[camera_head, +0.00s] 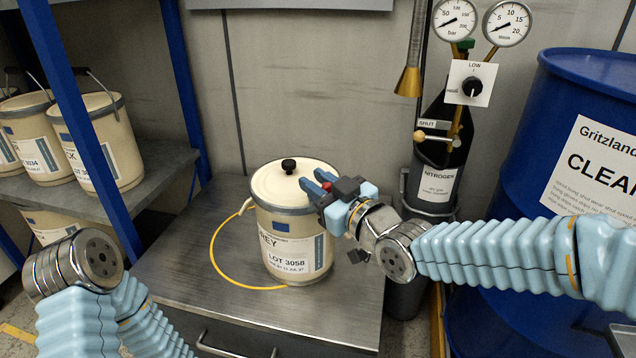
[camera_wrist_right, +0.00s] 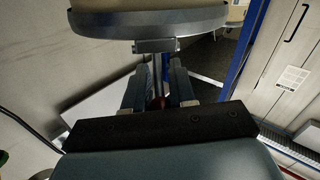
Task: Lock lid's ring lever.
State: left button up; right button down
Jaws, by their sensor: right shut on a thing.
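A cream drum (camera_head: 268,236) labelled LOT 3058 stands upright on the grey cabinet top in the head view. Its cream lid (camera_head: 267,181) with a black knob (camera_head: 288,166) sits on top, with a grey metal ring (camera_head: 272,207) around the rim. The ring also shows in the wrist view (camera_wrist_right: 150,25). My right gripper (camera_head: 313,187) is at the drum's right side, by the rim. My left gripper is out of view.
A yellow hose (camera_head: 222,262) loops around the drum's left on the cabinet top (camera_head: 180,265). A nitrogen bottle (camera_head: 436,182) with gauges stands behind right. A blue barrel (camera_head: 530,130) is at right. Shelves with cream buckets (camera_head: 108,140) and a blue post (camera_head: 185,85) are at left.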

jog(key=shift+w+r+g+h+p, duration=0.15)
jog(key=shift+r+g+h+p, duration=0.2)
jog(key=shift+p, duration=0.5)
jog(key=g+h+p, duration=0.1)
jog(key=p, duration=0.1)
jog(key=w+g+h+p, duration=0.1)
jog(key=g+p, duration=0.1)
jog(key=p, duration=0.1)
jog(key=shift+w+a+f+g, duration=0.1)
jog(key=shift+a+f+g, duration=0.05)
jog(key=shift+a+g, duration=0.15)
jog(key=shift+w+a+f+g+h+p, duration=0.15)
jog(key=shift+f+g+h+p, duration=0.1)
jog(key=shift+g+p, duration=0.5)
jog(key=shift+f+m+p, duration=0.1)
jog(key=shift+m+p, duration=0.2)
jog(key=shift+p, duration=0.05)
jog(key=shift+f, duration=0.1)
jog(key=c, duration=1.1)
grip_release()
jog(key=shift+o, duration=0.2)
